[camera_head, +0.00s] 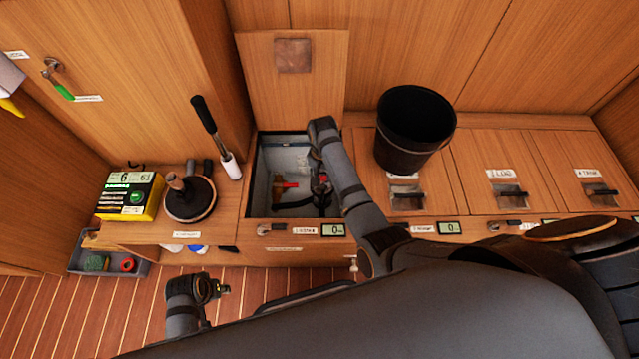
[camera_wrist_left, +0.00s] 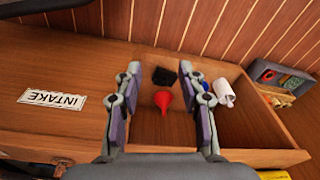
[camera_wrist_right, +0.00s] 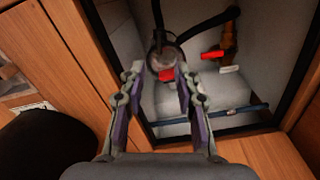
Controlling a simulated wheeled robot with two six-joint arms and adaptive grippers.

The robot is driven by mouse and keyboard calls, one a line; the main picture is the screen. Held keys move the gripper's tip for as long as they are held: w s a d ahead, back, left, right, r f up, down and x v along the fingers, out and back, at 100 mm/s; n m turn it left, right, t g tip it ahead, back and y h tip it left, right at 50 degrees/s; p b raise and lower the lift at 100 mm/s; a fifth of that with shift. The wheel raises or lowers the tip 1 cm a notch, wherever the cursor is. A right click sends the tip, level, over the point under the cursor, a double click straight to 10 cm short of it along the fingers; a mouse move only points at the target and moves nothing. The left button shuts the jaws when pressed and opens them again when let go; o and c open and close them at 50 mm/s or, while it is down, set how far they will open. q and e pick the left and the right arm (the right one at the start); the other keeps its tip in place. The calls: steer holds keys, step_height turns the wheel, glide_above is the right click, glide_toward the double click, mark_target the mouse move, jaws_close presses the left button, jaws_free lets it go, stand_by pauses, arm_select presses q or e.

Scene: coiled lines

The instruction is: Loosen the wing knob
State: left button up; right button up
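In the right wrist view, a round clear-topped fitting (camera_wrist_right: 172,52) with a dark hose sits in the open compartment. A small red part (camera_wrist_right: 167,75) on its near side may be the wing knob; its shape is unclear. My right gripper (camera_wrist_right: 162,82) is open, its fingers spread on either side of that red part in the picture; contact cannot be told. A red lever (camera_wrist_right: 212,55) sits on a bronze valve beside it; the lever also shows in the head view (camera_head: 290,185). My left gripper (camera_wrist_left: 163,85) is open and empty, over a drawer or bin holding a red funnel (camera_wrist_left: 163,101).
The compartment's lid (camera_head: 265,75) stands open behind it. A black bucket (camera_head: 413,135) stands on the counter to the right. A blue pipe (camera_wrist_right: 240,112) crosses the compartment.

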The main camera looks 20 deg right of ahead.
steer(key=b, duration=0.3)
glide_above(322, 195)
step_height(322, 195, down, 7)
steer(key=shift+r, duration=0.2)
step_height(322, 195, down, 3)
steer(key=shift+r+b, duration=0.1)
steer(key=shift+b, duration=0.65)
steer(key=shift+f, duration=0.5)
arm_select(q)
step_height(322, 195, up, 7)
steer(key=d+t, duration=0.1)
steer(key=d, duration=0.2)
steer(key=shift+f+h, duration=0.2)
steer(key=shift+h, duration=0.2)
arm_select(e)
jaws_close()
